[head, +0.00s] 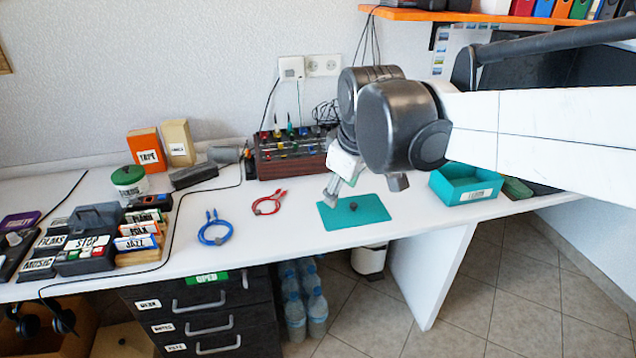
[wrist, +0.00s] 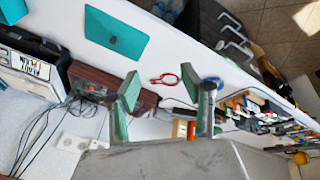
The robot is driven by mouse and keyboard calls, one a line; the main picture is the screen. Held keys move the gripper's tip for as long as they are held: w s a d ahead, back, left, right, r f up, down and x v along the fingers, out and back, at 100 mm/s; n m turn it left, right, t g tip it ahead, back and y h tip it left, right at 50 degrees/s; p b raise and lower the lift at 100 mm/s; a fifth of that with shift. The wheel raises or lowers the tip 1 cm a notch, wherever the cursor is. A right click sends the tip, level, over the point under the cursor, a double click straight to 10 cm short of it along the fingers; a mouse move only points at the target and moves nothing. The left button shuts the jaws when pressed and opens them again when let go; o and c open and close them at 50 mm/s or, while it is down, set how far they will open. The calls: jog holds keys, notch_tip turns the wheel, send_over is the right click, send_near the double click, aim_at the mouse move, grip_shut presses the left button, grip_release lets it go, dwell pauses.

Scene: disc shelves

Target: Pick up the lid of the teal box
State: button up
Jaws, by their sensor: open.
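The teal lid (head: 340,218) lies flat on the white table near its front edge, with a small dark knob (head: 353,206) in its middle. The lid also shows in the wrist view (wrist: 122,28), above and left of the fingers. The open teal box (head: 467,195) with a white label stands to the right of the lid; its corner shows at the wrist view's upper left (wrist: 12,10). My gripper (head: 338,188) is open and empty, above the table by the lid's back left side. It is apart from the lid, and its fingers are spread in the wrist view (wrist: 170,90).
A red cable (head: 268,204) and a blue cable (head: 215,230) lie left of the lid. A dark red rack of colored items (head: 285,160) stands behind my gripper. A black device (head: 85,255) and labelled cases (head: 138,243) crowd the left. Table around the lid is clear.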

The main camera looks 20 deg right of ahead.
jog(key=w+d+f+n+g+p, duration=0.15)
jog(key=w+d+n, duration=0.45)
jog(key=w, duration=0.6)
jog(key=n+g, duration=0.3)
jog(key=n, duration=0.1)
send_over(355, 204)
notch_tip(355, 204, down, 8)
jog(key=f, duration=0.8)
jog(key=shift+w+a, duration=0.2)
jog(key=shift+s+d+f+b, duration=0.1)
jog(key=shift+f+b, duration=0.4)
jog(key=shift+f, duration=0.9)
jog(key=shift+d+f+b, duration=0.1)
jog(key=shift+f+b, duration=0.35)
jog(key=shift+f, duration=0.9)
jog(key=shift+c, duration=0.4)
grip_shut()
